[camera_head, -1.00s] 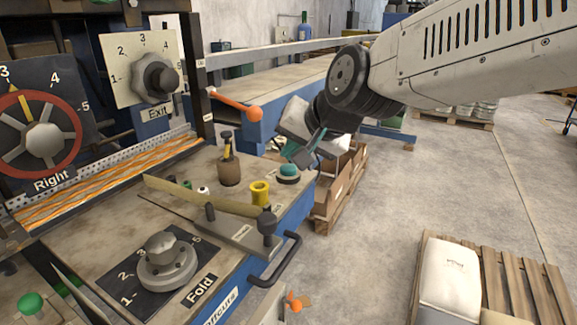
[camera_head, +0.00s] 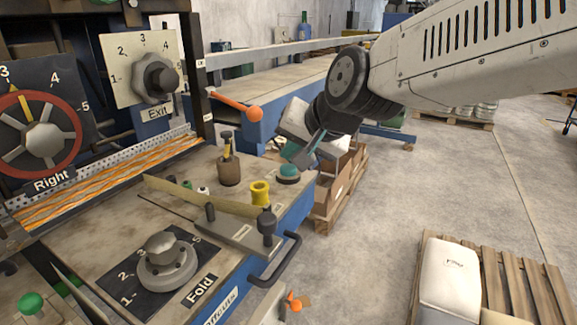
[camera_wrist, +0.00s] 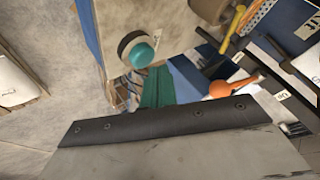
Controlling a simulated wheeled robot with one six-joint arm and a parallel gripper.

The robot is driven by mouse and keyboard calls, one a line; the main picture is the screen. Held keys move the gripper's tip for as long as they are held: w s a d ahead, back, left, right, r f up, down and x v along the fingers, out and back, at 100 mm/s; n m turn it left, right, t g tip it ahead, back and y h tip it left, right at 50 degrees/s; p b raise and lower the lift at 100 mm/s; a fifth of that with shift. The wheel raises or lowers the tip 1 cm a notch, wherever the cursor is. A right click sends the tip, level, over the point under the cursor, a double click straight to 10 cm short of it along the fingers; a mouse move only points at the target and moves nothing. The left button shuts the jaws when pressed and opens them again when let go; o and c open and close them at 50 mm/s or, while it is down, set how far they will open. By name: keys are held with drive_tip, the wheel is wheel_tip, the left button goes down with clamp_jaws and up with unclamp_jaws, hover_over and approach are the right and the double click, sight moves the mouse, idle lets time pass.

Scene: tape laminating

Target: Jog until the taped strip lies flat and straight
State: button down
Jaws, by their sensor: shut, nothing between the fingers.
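An orange-and-white streaked strip (camera_head: 110,177) runs along the slot under the dials in the head view. Its streaks look slightly wavy, and its far left part lies beyond the frame. A teal round button (camera_head: 288,173) in a dark collar sits at the right corner of the worn bench top. It also shows at the upper middle of the wrist view (camera_wrist: 140,53). My gripper (camera_head: 303,155) is shut and empty, just above and behind the button in the head view. I see no clear contact between them.
A yellow spool (camera_head: 260,193), a brown cup (camera_head: 229,171) and a tan bar (camera_head: 200,197) stand on the bench near the button. An orange-knobbed lever (camera_head: 254,113) sticks out beside the dial panel. The Fold knob (camera_head: 166,262) is at the front.

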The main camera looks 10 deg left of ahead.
drive_tip(key=shift+f, duration=0.35)
